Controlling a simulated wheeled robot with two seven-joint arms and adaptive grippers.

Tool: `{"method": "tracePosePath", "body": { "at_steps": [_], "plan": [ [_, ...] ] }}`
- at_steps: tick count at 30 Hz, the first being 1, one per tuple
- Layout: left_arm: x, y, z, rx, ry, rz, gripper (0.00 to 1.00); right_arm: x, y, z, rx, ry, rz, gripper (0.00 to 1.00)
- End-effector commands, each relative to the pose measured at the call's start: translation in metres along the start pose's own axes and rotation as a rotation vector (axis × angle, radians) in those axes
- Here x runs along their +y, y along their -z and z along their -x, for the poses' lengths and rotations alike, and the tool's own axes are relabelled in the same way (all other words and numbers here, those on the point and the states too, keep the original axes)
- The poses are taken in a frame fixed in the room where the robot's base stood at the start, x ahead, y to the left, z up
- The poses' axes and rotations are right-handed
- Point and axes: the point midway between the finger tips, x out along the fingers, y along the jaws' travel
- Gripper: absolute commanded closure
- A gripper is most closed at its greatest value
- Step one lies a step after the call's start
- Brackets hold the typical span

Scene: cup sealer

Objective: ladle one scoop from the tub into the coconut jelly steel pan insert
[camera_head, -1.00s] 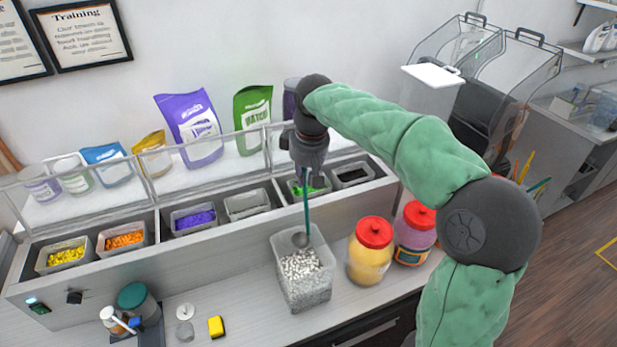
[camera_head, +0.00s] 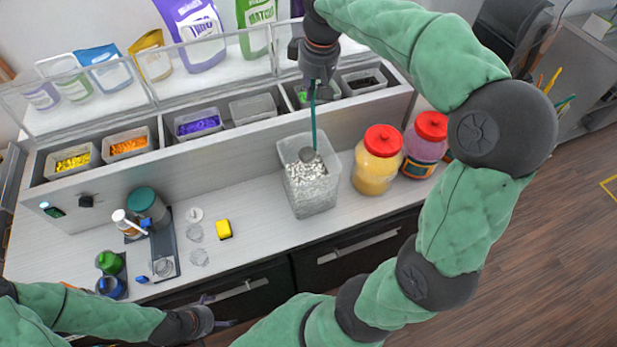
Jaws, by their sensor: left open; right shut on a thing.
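A clear tub (camera_head: 317,197) of white and grey pieces stands on the counter. My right gripper (camera_head: 316,82) is shut on the teal handle of a ladle (camera_head: 314,125). The ladle hangs near upright, its grey bowl inside the tub's mouth, at or just above the contents; I cannot tell if it holds anything. Behind is a row of steel pan inserts. One insert (camera_head: 252,108) looks empty and pale, between the purple-filled insert (camera_head: 196,125) and the green-filled one (camera_head: 304,96). No label marks the coconut jelly insert. My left gripper (camera_head: 217,313) is open and empty at the front edge.
Two red-lidded jars, yellow (camera_head: 377,165) and purple (camera_head: 426,150), stand right of the tub. A clear guard (camera_head: 215,68) runs behind the inserts. Bottles and a dark stand (camera_head: 165,250) occupy the left counter.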

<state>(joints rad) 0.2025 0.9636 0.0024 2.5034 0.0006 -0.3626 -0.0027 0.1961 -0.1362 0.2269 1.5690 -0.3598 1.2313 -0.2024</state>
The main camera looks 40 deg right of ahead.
Motion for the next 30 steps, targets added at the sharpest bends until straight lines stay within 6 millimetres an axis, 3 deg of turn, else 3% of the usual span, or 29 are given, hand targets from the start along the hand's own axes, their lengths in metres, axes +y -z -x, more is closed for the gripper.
{"method": "tracePosePath", "body": {
  "at_steps": [30],
  "plan": [
    [-0.015,0.002,-0.042,0.000,0.000,0.000,0.00,-0.003,-0.011,-0.061,0.000,0.000,0.000,1.00]
  ]
}}
